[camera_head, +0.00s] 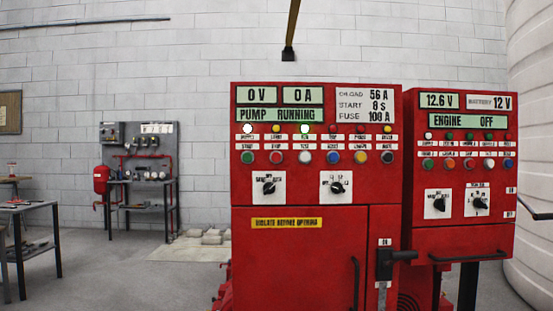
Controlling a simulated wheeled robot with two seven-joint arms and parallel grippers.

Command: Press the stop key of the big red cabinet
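The big red cabinet (310,260) stands upright at centre right, its front facing me. Its displays read 0 V, 0 A and PUMP RUNNING (280,115). A row of round keys crosses its front: a green key (247,158) at the far left, a red key (276,158) beside it, then white, blue, yellow and black ones. Small labels sit above the keys; they are hard to read, so I cannot confirm which says stop. Neither of my grippers is in view.
A smaller red cabinet (463,240) reading ENGINE OFF stands close at the right.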

